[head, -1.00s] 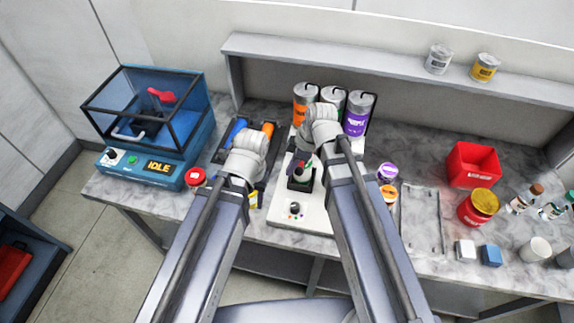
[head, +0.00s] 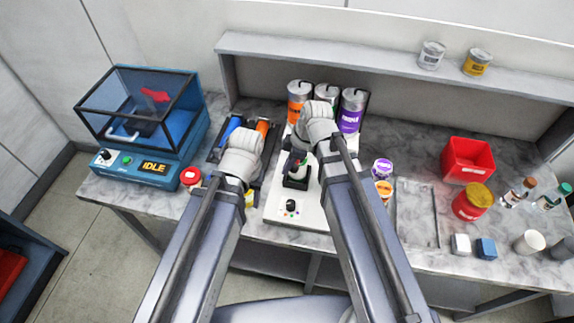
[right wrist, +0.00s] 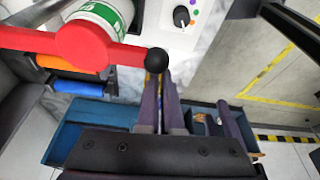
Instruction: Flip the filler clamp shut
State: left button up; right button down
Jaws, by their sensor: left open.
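The filler's white base (head: 288,212) stands mid-bench, with a small green-and-white can in its dark holder (head: 295,184). In the right wrist view a red clamp arm (right wrist: 60,42) with a black ball knob (right wrist: 156,60) lies across the green-and-white can (right wrist: 105,14). My right gripper (right wrist: 162,82) is just below the knob in that view. Its dark fingers look close together and empty; whether they touch the knob is unclear. In the head view my wrist hides part of the clamp. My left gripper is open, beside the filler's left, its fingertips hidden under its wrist.
Orange (head: 298,104) and purple (head: 352,110) cans stand behind the filler. A blue machine (head: 150,122) reading IDLE is at left. A tray with blue and orange rollers (head: 262,127) lies left of the filler. A red bin (head: 468,160) and several containers occupy the right.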

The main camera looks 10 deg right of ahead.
pick_arm(q)
notch_tip(320, 180, up, 9)
jog(key=a+p, duration=0.1)
jog(key=p, duration=0.8)
pick_arm(e)
notch_tip(320, 180, up, 9)
jog(key=shift+a, duration=0.35)
pick_arm(q)
jog(key=shift+f, duration=0.1)
pick_arm(e)
jog(key=shift+w+f, duration=0.1)
